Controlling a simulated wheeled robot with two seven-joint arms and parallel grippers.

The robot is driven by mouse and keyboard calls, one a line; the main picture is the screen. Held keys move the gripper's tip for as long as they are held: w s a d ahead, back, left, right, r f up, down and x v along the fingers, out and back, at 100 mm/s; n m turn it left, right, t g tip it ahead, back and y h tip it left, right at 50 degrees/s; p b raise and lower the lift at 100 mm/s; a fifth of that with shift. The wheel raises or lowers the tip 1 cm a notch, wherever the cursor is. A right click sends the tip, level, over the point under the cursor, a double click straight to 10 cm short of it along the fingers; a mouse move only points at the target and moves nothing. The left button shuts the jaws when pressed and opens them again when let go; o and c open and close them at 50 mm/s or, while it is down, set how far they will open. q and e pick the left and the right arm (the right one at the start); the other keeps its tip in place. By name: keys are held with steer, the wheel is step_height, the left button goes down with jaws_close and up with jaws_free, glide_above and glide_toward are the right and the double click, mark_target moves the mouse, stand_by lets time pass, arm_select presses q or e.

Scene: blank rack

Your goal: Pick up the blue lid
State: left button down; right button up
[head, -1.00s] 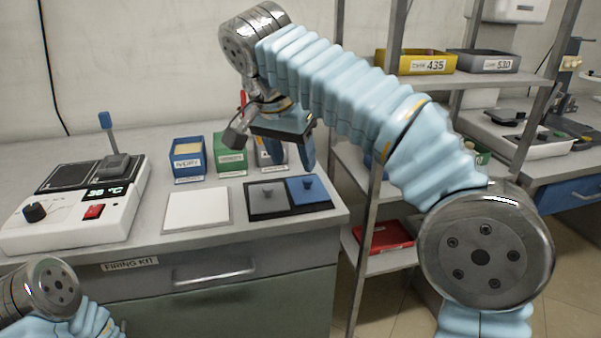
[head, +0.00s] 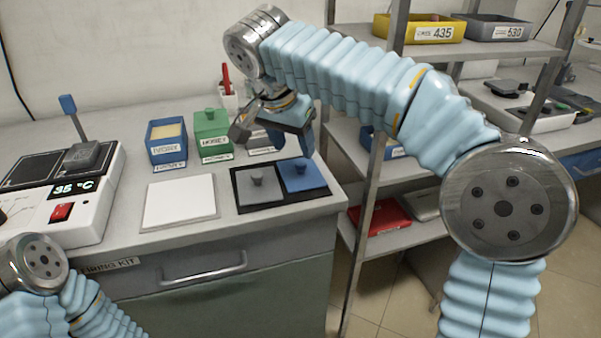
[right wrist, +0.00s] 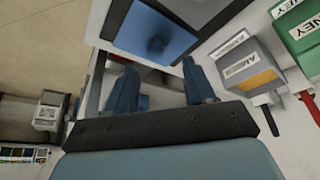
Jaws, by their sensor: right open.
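The blue lid (head: 304,175), a flat square with a knob, lies in the right half of a dark tray (head: 306,197) near the counter's right end. It also shows in the right wrist view (right wrist: 172,28), beyond the fingertips. My right gripper (head: 291,145) is above and just behind the lid, pointing down. In the right wrist view my right gripper (right wrist: 159,68) has its fingers wide apart with nothing between them. The lid is apart from the fingers. My left arm shows at the lower left, but its gripper is out of view.
A grey lid (head: 258,188) lies beside the blue one. A white plate (head: 180,201) is to its left. A blue box (head: 167,143) and a green box (head: 211,131) stand behind. A device with a red switch (head: 62,211) is at left; a metal rack (head: 365,180) stands right.

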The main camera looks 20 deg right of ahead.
mark_target(300, 163)
steer(key=x, duration=0.5)
steer(key=shift+s+d+f, duration=0.15)
steer(key=shift+s, duration=0.1)
jaws_close()
